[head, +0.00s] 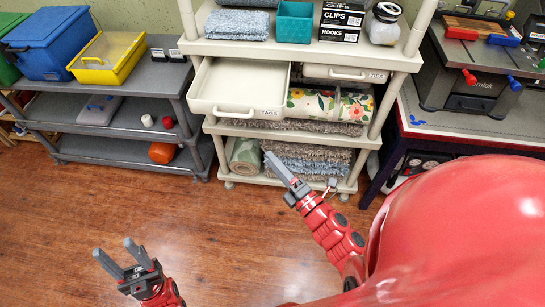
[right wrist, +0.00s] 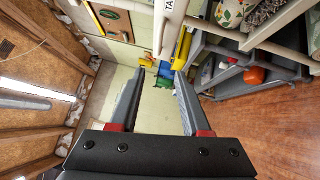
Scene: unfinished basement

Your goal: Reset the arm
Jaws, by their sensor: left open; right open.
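My left gripper (head: 120,260) is at the lower left of the head view, over bare floor. Its two fingers are spread and nothing is between them. My right gripper (head: 276,166) is seen nearly edge-on in the head view, in front of the lower part of the cream shelf unit (head: 218,128). In the right wrist view, the right gripper (right wrist: 160,78) has its two fingers apart and no object held between them. Part of my red body covers the lower right of the head view.
A white drawer labelled TAGS (head: 237,108) is pulled out above my right gripper. A grey shelf (head: 120,122) stands left and a workbench (head: 440,126) right. The wooden floor (head: 70,215) is clear at lower left.

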